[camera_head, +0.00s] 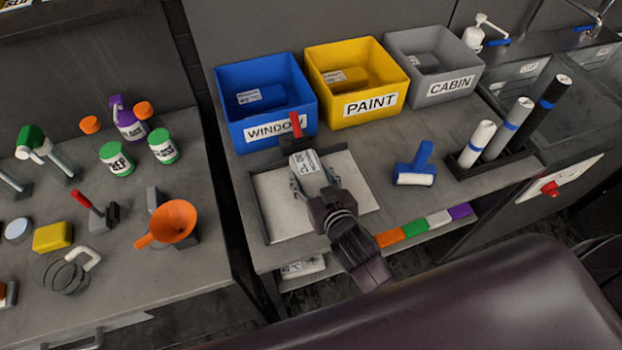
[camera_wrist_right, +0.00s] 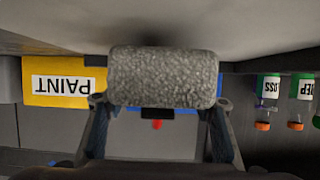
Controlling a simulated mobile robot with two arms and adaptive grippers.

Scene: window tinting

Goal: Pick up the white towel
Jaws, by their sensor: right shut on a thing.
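The white towel (camera_head: 307,163) is a pale, folded block with a printed label. In the right wrist view the towel (camera_wrist_right: 162,77) shows as a rough, fuzzy grey-looking block spanning the gap between the fingers. My right gripper (camera_head: 315,184) is shut on it from the near end, one finger on each side. The towel appears above the pale tray (camera_head: 346,208); its height over the tray is hard to tell. My left gripper is not in view.
Blue WINDOW (camera_head: 297,124), yellow PAINT (camera_head: 398,101) and grey CABIN (camera_head: 476,82) bins stand behind, with folded cloths inside. A red-handled tool (camera_head: 296,126) stands just behind the towel. A blue roller (camera_head: 415,172) and upright rolls (camera_head: 477,145) are right. The left bench is cluttered.

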